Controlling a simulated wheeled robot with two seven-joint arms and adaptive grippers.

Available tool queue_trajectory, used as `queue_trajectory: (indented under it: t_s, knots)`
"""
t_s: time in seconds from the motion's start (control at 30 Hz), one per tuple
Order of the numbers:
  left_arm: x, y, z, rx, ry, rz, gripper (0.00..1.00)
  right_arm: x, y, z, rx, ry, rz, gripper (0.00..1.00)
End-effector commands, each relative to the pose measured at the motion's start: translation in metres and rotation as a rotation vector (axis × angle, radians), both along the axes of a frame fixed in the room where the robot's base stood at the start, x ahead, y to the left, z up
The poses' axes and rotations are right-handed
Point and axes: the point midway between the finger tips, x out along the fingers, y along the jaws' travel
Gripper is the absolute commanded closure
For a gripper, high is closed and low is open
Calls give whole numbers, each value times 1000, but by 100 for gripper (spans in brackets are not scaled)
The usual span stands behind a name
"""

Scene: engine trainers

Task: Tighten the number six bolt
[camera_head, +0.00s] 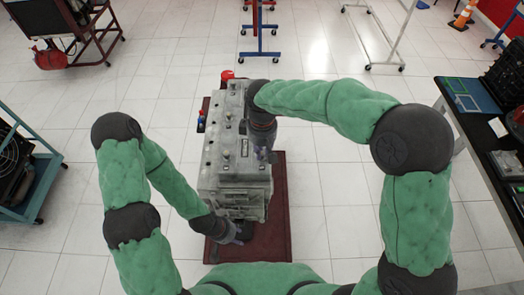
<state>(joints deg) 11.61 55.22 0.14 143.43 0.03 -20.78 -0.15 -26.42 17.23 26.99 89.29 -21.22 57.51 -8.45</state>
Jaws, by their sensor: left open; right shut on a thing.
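The grey engine block (213,172) stands in the middle of the head view. Several small bolts (226,154) stick up from its top. No numbers can be read, so I cannot tell which bolt is number six. My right gripper (263,154) points down over the engine's right edge. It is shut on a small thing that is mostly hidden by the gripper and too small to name. My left gripper (238,237) is open, low at the engine's near end, above the dark red base. I cannot tell whether it touches the engine.
The engine rests on a dark red base (279,215). A red part (227,75) and small blue and red parts (201,122) are at its far and left sides. A dark-topped table (478,128) stands right, a teal cart (45,190) left. The tiled floor between is clear.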

Motion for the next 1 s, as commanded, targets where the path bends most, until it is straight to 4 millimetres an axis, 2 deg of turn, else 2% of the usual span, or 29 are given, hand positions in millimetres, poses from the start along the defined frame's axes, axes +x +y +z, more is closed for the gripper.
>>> queue_trajectory:
  t_s: [0.6,1.0]
  knots:
    - [0,0,-15,0,0,0,58,0,0,0,1,0,-569,100]
    - [0,0,-20,0,0,0,58,1,0,1,2,0,-799,100]
